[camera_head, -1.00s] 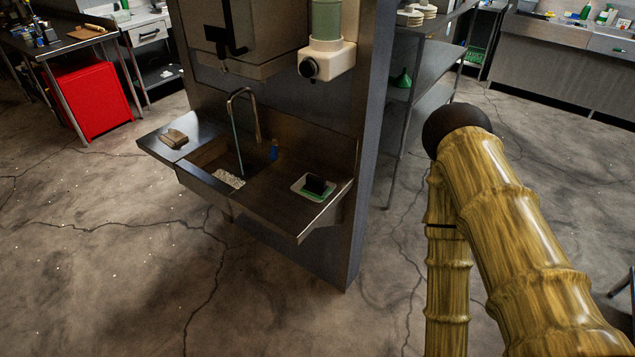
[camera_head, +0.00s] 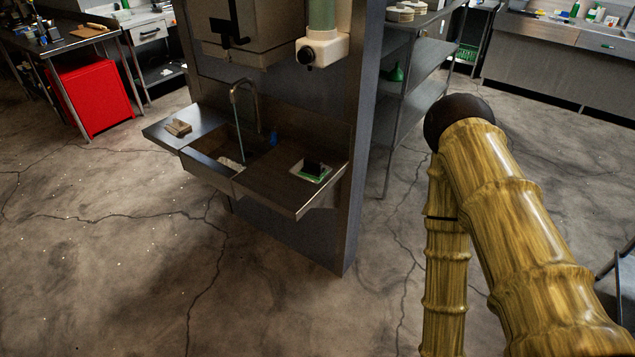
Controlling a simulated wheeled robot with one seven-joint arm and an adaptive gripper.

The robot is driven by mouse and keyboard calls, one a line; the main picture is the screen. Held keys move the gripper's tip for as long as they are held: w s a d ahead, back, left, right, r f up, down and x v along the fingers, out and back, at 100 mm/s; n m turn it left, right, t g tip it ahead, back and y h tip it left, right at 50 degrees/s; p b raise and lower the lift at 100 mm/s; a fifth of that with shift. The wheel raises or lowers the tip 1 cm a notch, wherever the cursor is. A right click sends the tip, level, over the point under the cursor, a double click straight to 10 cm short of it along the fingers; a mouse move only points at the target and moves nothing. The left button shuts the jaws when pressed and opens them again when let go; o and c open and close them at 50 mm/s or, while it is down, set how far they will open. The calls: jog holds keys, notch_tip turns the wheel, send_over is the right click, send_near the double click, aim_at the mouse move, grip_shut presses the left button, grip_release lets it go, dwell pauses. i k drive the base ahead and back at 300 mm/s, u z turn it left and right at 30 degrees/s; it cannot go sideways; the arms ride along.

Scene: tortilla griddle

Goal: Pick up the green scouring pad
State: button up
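A thin green item, which looks like the green scouring pad (camera_head: 312,178), lies in a small white tray (camera_head: 297,168) on the right side of the steel sink counter. A dark block (camera_head: 314,167) stands over it and hides part of it. It is too small to tell whether the two are joined. My arm, with a bamboo-like surface, is at the right of the view, well apart from the sink. My gripper is out of the picture.
The sink (camera_head: 212,166) has a tall faucet (camera_head: 236,105), a blue item (camera_head: 273,138) and a tan block (camera_head: 178,127). A wall panel (camera_head: 362,120) stands behind it. Steel shelves (camera_head: 418,70) stand to its right. Cracked floor (camera_head: 110,270) in front is clear.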

aim_at(312, 169)
jog(key=u, duration=0.05)
jog(key=k, duration=0.2)
jog(key=z, duration=0.9)
jog(key=i, duration=0.65)
jog(key=u, duration=1.65)
